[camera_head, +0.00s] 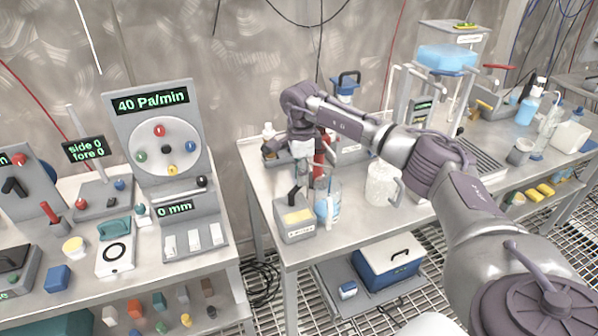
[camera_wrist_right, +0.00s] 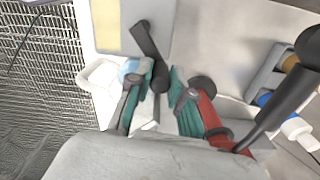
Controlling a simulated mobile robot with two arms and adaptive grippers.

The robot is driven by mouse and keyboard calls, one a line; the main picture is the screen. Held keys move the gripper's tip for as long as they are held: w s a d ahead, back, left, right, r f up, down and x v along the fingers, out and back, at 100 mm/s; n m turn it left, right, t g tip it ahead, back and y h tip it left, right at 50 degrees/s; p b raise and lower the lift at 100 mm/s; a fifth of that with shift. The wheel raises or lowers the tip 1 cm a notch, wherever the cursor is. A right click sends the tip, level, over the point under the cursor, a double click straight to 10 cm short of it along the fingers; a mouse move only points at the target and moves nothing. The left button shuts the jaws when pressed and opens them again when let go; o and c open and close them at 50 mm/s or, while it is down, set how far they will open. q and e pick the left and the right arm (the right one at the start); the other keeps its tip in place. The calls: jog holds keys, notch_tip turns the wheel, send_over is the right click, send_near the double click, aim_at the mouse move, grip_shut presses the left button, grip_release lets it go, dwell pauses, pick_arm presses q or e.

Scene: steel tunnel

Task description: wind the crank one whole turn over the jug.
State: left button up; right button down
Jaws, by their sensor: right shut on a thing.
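The jug (camera_head: 334,207) is clear, with something blue in it, and stands near the table's front left corner. In the right wrist view its blue-white part (camera_wrist_right: 130,70) shows just beyond the fingers. A red stand (camera_head: 319,153) rises behind the jug; it also shows in the wrist view (camera_wrist_right: 213,118). The crank (camera_wrist_right: 148,42) is a black arm with a rounded end. My right gripper (camera_head: 304,173) is over the jug, shut on the crank, its teal-padded fingers (camera_wrist_right: 160,98) either side of it. The exact grip is partly hidden. My left gripper is out of view.
A grey box with a yellow label (camera_head: 297,218) stands left of the jug, close to it. A clear handled vessel (camera_head: 381,184) stands to the right. A blue cooler (camera_head: 388,262) sits on the shelf below. A control panel (camera_head: 157,150) is on the left bench.

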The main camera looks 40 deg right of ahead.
jog(key=c, duration=1)
grip_release()
jog(key=shift+c, duration=0.2)
notch_tip(320, 180, up, 12)
